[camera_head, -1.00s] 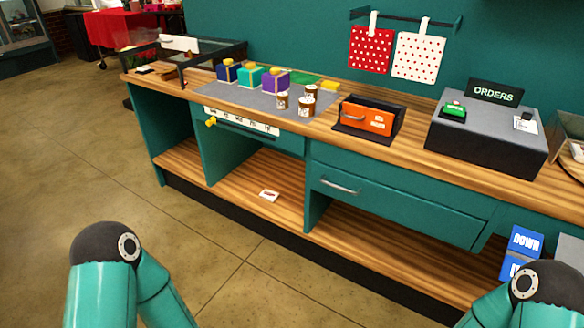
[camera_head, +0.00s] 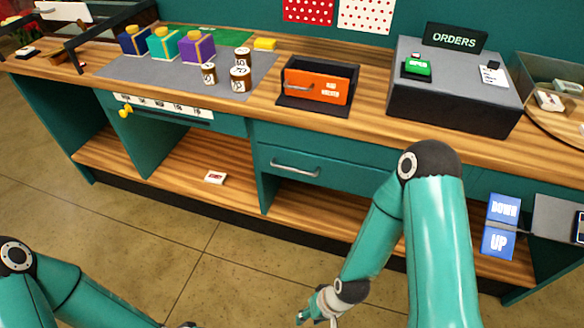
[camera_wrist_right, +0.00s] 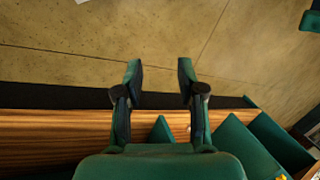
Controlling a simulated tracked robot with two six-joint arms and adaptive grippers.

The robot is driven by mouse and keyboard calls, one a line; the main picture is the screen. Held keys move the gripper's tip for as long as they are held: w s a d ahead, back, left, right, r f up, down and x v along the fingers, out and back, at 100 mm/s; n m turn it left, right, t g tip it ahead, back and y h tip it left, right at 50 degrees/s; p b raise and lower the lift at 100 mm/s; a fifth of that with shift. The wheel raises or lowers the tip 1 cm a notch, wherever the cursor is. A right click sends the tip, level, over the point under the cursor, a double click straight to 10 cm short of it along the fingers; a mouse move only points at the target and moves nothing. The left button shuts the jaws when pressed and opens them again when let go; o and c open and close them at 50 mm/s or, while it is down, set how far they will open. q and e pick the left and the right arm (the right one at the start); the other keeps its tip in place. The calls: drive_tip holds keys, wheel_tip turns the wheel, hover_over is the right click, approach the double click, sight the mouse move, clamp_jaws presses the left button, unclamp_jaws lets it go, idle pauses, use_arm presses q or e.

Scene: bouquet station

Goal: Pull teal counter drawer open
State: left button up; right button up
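The teal counter drawer (camera_head: 345,178) is under the wooden top, near the middle of the head view, and looks shut. Its silver bar handle (camera_head: 297,171) is clear in front. My right arm covers the drawer's right part. My right gripper (camera_head: 308,316) is at the bottom of the head view, below and in front of the handle, apart from it and partly cut off. In the right wrist view the gripper (camera_wrist_right: 161,76) has its two fingers spread with nothing between them.
The wooden counter top (camera_head: 335,128) carries an orange box (camera_head: 316,87), small jars (camera_head: 240,79), gift boxes (camera_head: 197,47) and a grey orders box (camera_head: 455,88). A small white-and-red card (camera_head: 215,178) lies on the lower shelf. A blue DOWN/UP panel (camera_head: 502,225) stands at right. Floor in front is open.

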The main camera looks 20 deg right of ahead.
drive_tip(key=n+t+h+b, duration=1.2)
drive_tip(key=n+h+b, duration=0.1)
drive_tip(key=b, duration=0.5)
approach(292, 170)
drive_tip(key=x, duration=0.3)
drive_tip(key=b+x, duration=0.1)
drive_tip(key=x, duration=0.6)
drive_tip(key=shift+w+f, duration=0.25)
drive_tip(key=shift+f, duration=0.1)
clamp_jaws()
